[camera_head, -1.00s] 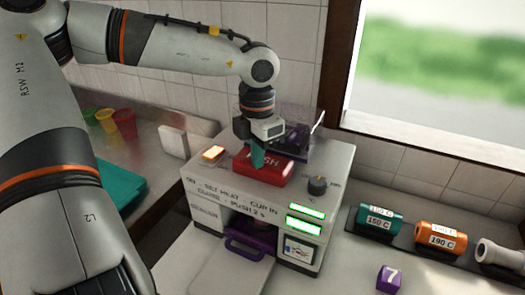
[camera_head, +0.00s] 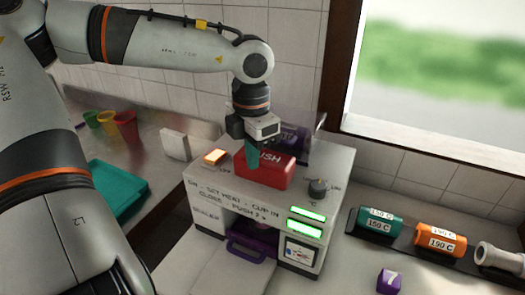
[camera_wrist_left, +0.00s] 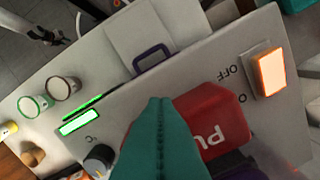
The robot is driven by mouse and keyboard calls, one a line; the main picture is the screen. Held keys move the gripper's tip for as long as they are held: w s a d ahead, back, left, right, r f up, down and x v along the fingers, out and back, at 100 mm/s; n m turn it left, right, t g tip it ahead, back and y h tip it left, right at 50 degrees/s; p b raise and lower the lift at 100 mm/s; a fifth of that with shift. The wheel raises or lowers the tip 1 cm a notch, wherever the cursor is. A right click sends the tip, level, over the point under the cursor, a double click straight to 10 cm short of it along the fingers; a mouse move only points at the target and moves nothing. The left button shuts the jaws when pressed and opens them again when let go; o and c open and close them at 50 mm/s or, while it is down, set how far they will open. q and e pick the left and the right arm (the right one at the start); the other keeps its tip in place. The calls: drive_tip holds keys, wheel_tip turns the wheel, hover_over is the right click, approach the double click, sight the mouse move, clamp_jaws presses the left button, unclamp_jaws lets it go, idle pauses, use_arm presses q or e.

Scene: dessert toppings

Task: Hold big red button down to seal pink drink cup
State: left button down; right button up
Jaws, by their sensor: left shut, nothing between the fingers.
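The big red button (camera_head: 262,176) sits on top of the white sealing machine (camera_head: 335,172), with white lettering on its top. My left gripper (camera_head: 254,172) points down at the button's left part, its teal fingers shut with nothing between them. In the left wrist view the closed fingertips (camera_wrist_left: 160,101) overlap the edge of the red button (camera_wrist_left: 212,112); whether they touch it I cannot tell. An orange switch (camera_head: 215,157) glows on the machine and its green displays (camera_head: 304,228) are lit. A purple handle (camera_head: 246,252) shows at the front opening. I cannot make out the pink drink cup.
A dark dial (camera_head: 317,187) stands right of the button, and a clear panel rises behind. Teal (camera_head: 375,224) and orange (camera_head: 440,241) cylinders lie on a rack at right, near a purple cube (camera_head: 389,281). A teal tray (camera_head: 115,188) and coloured cups lie left.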

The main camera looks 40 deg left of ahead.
use_arm(q)
wheel_tip(320, 180, up, 6)
drive_tip(key=p, duration=0.3)
drive_tip(key=shift+s+d+r, duration=0.15)
drive_tip(key=shift+s+r, duration=0.1)
drive_tip(key=shift+s, duration=0.15)
